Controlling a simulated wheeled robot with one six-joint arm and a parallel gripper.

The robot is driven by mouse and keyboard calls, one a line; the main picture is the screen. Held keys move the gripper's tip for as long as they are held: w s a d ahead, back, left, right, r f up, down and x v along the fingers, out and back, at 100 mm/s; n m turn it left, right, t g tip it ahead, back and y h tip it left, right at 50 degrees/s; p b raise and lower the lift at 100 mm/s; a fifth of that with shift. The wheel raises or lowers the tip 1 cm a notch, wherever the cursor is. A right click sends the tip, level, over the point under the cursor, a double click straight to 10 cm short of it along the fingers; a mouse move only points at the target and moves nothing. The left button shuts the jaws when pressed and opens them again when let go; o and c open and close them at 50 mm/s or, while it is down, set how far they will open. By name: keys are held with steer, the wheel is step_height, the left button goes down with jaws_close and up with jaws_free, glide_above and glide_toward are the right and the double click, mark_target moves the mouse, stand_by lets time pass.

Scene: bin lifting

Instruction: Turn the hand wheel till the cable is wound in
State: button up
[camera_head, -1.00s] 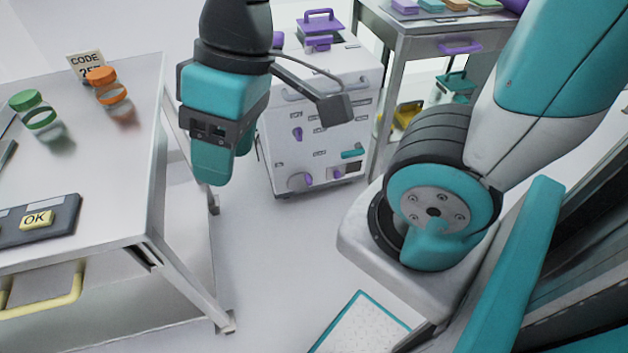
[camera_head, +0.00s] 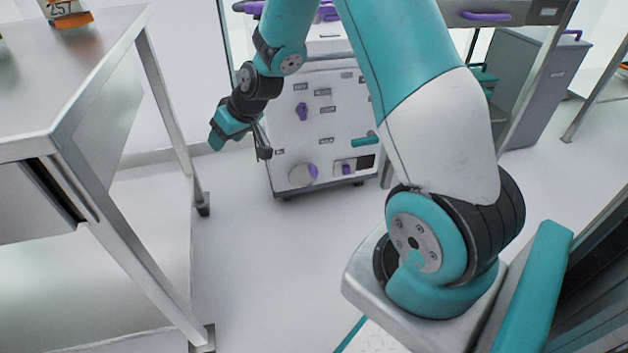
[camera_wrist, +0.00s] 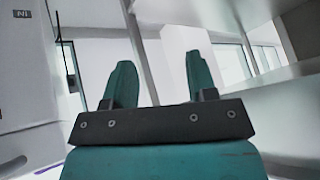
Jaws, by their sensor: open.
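A round pale disc with a purple handle (camera_head: 302,175), which looks like the hand wheel, is low on the front of the white cabinet (camera_head: 285,135) in the head view. No cable can be made out. My gripper (camera_head: 217,138) is left of the cabinet front, higher than the disc and apart from it. In the wrist view my gripper (camera_wrist: 157,78) shows two separated teal fingers with nothing between them. The disc cannot be made out in the wrist view.
The cabinet front also carries a purple knob (camera_head: 302,112) and a teal lever (camera_head: 364,141). A metal table (camera_head: 75,60) stands at the left, with an orange-banded jar (camera_head: 68,12) on it. Clear floor (camera_head: 250,240) lies between the table and my base.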

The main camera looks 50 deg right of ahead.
steer(key=w+d+f+t, duration=0.4)
steer(key=w+d+f, duration=0.45)
steer(key=f, duration=0.25)
steer(key=m+t+h+b, duration=0.5)
steer(key=m+h+b, duration=0.7)
steer(key=b, duration=0.5)
glide_toward(315, 177)
steer(key=x, duration=0.5)
steer(key=b, duration=0.3)
steer(key=shift+w+d+f+n+h+b, duration=0.1)
steer(key=shift+w+f+n+h+b, duration=0.1)
steer(key=shift+w+n+h+b, duration=0.15)
steer(key=shift+b, duration=0.8)
